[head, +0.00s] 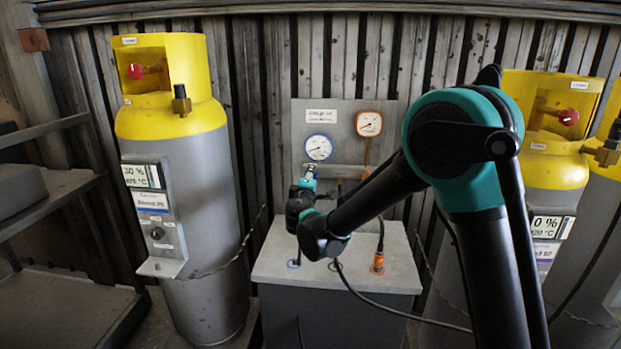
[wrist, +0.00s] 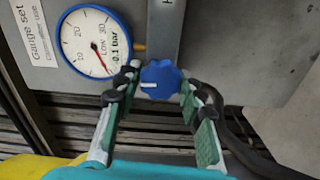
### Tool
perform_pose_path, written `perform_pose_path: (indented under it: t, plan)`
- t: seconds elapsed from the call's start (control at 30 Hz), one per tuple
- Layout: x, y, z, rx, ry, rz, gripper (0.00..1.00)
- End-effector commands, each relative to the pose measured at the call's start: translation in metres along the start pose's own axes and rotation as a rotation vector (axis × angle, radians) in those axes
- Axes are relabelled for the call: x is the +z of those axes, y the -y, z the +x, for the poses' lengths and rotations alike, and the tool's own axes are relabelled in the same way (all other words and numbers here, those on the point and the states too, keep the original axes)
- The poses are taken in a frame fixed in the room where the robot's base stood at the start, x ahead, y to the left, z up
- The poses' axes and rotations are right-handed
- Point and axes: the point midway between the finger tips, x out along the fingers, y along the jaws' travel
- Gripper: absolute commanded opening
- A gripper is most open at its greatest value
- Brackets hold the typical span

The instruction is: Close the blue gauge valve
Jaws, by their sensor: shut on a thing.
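The blue gauge valve is a round blue knob (wrist: 160,80) with a short white mark pointing left in the wrist view. My gripper (wrist: 161,84) is shut on it, one finger on each side. In the head view my gripper (head: 309,176) reaches to the panel just below the blue-rimmed gauge (head: 318,147), and the knob is largely hidden there. The same gauge (wrist: 95,41) shows beside the knob in the wrist view, with a red needle and a digital-style bar reading.
An orange-rimmed gauge (head: 369,123) is right of the blue one on the metal panel (head: 345,107). A grey cabinet (head: 335,270) with hose fittings stands below. Yellow-topped cylinders (head: 180,200) stand left and right (head: 550,165). A dark hose (head: 400,310) runs across the front.

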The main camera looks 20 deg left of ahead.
Motion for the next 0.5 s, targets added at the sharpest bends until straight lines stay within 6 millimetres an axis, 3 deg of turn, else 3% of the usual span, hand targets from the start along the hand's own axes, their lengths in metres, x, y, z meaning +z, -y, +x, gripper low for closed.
perform_pose_path:
  t: [0.5]
  plan:
    - [0.0007,0.0004,-0.0002,-0.001,0.001,0.093,0.10]
